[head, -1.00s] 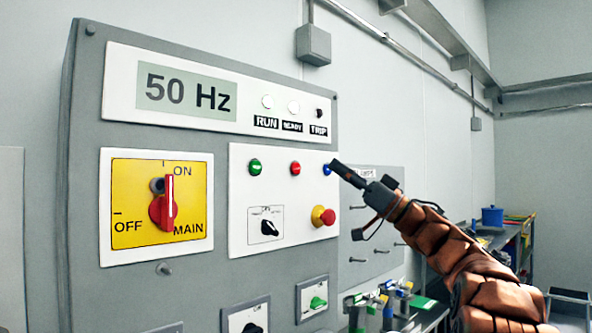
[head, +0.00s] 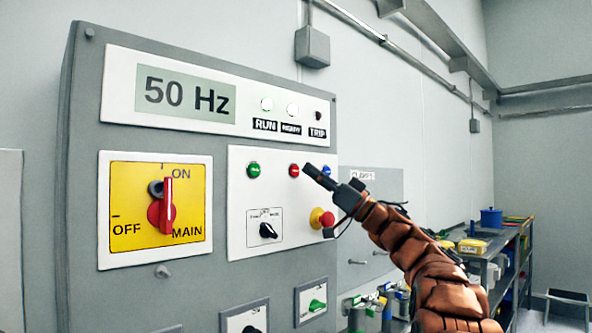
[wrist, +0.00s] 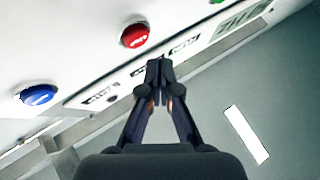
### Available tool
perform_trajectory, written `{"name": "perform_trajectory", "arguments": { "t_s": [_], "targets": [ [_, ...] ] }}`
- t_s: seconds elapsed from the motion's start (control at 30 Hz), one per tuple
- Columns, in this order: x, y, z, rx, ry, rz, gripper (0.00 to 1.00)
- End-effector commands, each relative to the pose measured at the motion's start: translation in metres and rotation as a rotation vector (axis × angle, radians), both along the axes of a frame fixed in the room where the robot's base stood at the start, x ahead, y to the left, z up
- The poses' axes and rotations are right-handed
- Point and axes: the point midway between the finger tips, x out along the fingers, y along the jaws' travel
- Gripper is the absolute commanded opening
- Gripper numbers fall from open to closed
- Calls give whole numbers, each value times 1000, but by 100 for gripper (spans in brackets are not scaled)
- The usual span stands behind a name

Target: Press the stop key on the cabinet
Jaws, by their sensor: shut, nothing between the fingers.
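The cabinet (head: 200,83) is grey, with a white button panel on its front. On that panel, a red key (head: 294,170) sits between a green key (head: 254,170) and a blue key (head: 327,170). The red key also shows in the wrist view (wrist: 134,35), with the blue key (wrist: 38,95) to its lower left. My gripper (head: 308,168) is shut and empty. Its tip is just right of the red key in the head view, and an apparent gap separates them in the wrist view. No label on the red key is readable.
A red mushroom button on a yellow base (head: 321,218) and a black selector knob (head: 267,230) sit below the keys. A yellow main switch (head: 161,206) is at left. The display (head: 186,92) reads 50 Hz. A workbench (head: 500,250) stands at right.

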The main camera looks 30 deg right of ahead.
Motion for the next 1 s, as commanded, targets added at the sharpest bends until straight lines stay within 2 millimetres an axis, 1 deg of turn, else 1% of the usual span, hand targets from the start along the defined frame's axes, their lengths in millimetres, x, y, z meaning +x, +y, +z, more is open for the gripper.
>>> {"name": "perform_trajectory", "arguments": {
  "t_s": [0.1, 0.27, 1.0],
  "targets": [
    [8, 2, 1, 0, 1, 1, 0],
    [12, 3, 1, -1, 0, 1, 0],
    [12, 3, 0, -1, 1, 0, 0]
  ]
}}
